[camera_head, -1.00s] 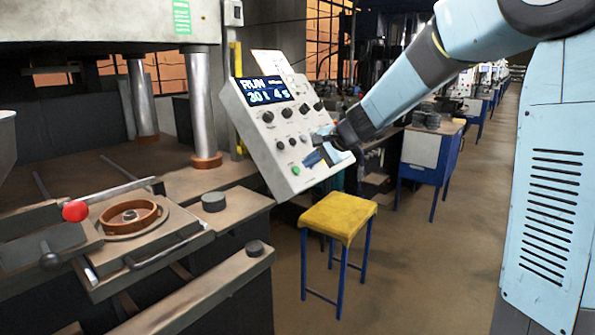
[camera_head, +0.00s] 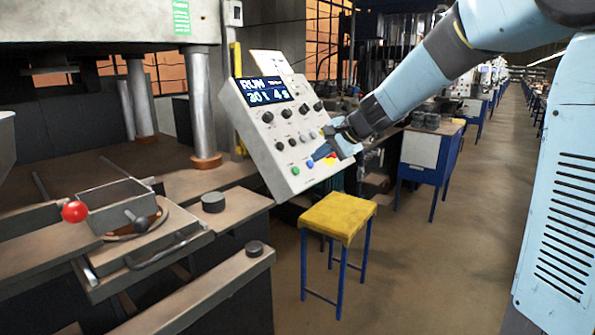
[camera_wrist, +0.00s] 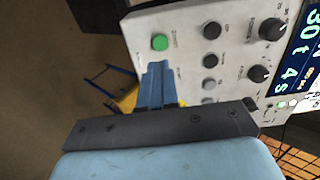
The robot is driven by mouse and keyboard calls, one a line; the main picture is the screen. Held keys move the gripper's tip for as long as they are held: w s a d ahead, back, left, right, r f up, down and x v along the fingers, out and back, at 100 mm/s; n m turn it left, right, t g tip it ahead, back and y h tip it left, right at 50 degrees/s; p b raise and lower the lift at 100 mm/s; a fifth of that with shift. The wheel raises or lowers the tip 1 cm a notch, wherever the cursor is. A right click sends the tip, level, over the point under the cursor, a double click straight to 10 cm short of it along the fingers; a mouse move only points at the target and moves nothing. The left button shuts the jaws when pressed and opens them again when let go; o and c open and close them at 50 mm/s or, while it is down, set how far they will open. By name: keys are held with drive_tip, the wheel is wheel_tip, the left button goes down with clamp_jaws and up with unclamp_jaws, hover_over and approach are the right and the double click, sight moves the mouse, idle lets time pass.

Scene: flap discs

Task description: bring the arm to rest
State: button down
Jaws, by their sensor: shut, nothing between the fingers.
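My gripper (camera_head: 322,155) is shut and empty, its blue fingers together. In the head view it is in front of the lower right part of a tilted grey control panel (camera_head: 262,148). In the wrist view my gripper (camera_wrist: 157,72) points across the panel's edge, close to the green button (camera_wrist: 160,42). Whether the fingertips touch the panel cannot be told.
A yellow-topped stool (camera_head: 339,217) with blue legs stands below the panel. The press, with steel columns (camera_head: 200,105) and a red-knobbed slide (camera_head: 75,212), is at left. A blue-and-white cabinet (camera_head: 430,158) stands behind. The aisle floor (camera_head: 465,250) is clear.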

drive_tip(key=s+d+n+h, duration=0.2)
drive_tip(key=s+d, duration=0.4)
drive_tip(key=s, duration=0.5)
drive_tip(key=s+d+n+h, duration=0.3)
drive_tip(key=s+d, duration=0.3)
drive_tip(key=s, duration=0.4)
drive_tip(key=s+d+f+n+h, duration=0.1)
drive_tip(key=s+d+n+h, duration=0.1)
drive_tip(key=s+d, duration=0.5)
drive_tip(key=shift+s+n+g+h, duration=0.3)
drive_tip(key=shift+s+h, duration=0.1)
drive_tip(key=shift+s, duration=1.9)
idle(2.9)
